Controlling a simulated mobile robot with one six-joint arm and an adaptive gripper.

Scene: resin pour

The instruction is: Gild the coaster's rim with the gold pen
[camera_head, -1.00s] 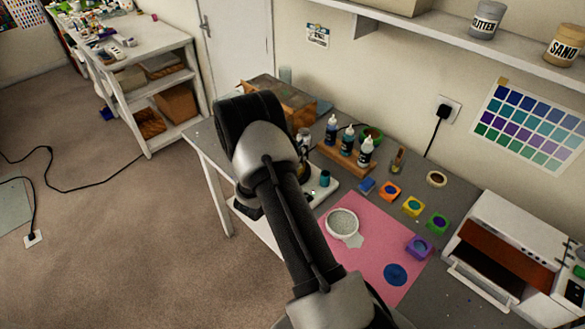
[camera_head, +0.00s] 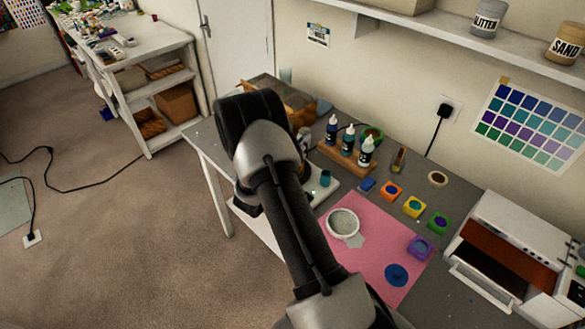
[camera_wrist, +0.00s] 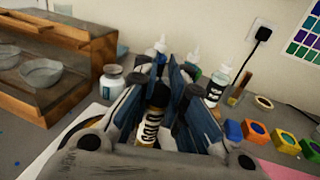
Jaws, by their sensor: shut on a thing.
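My gripper (camera_wrist: 166,78) is shut on the gold pen (camera_wrist: 150,122), a dark-topped cylinder with a gold band and a dark label, between its blue-grey fingers. The pen's lower end is hidden. In the head view my arm hides most of the gripper and the pen. A round, flat, dark blue disc, which looks like the coaster (camera_head: 396,275), lies on the pink mat (camera_head: 376,215) near its front right corner. The gripper is well apart from it, near the back left of the table.
A white-rimmed dish with grey contents (camera_head: 343,223) sits on the mat. A wooden rack (camera_head: 347,158) holds several bottles. Several coloured pots, including a purple one (camera_head: 420,246), stand nearby. A white machine (camera_head: 510,255) bounds the right. A wooden case (camera_wrist: 55,75) stands left.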

